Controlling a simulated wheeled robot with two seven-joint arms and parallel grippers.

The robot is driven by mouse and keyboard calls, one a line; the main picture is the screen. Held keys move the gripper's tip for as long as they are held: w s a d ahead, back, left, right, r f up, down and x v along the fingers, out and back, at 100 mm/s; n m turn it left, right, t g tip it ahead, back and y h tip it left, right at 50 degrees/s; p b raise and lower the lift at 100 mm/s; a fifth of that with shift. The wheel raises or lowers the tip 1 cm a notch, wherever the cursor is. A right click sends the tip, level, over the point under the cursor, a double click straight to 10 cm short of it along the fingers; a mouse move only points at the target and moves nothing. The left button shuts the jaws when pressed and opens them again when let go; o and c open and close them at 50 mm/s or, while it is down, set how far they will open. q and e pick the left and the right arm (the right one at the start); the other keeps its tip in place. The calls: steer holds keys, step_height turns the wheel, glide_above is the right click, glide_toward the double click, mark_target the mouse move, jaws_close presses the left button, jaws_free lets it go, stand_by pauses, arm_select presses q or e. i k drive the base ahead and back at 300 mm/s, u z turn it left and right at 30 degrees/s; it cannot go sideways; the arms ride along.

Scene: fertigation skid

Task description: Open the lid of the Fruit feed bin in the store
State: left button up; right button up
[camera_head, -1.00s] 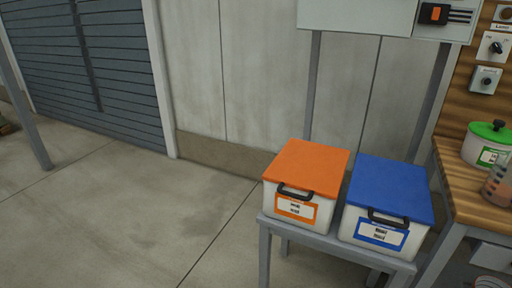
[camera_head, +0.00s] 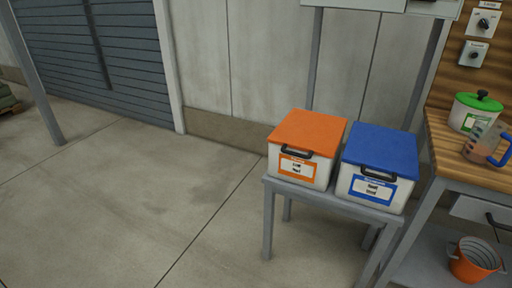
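Two white bins stand side by side on a grey metal stand (camera_head: 328,197). The left one is a bin with an orange lid (camera_head: 308,131), a dark handle at its front and an orange-framed label. The right one is a bin with a blue lid (camera_head: 380,148), a dark handle and a blue-framed label. Both lids are shut. The label text is too small to read, so I cannot tell which is the Fruit feed bin. Neither of my grippers is in view.
A wooden workbench (camera_head: 464,155) at the right holds a white pot with a green lid (camera_head: 475,112) and a jug with a blue handle (camera_head: 484,143). An orange bucket (camera_head: 473,262) sits below. The concrete floor (camera_head: 130,210) at left is clear.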

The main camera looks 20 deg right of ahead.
mark_target(320, 133)
steer(key=u, duration=0.35)
steer(key=i, duration=0.85)
steer(key=z, duration=0.15)
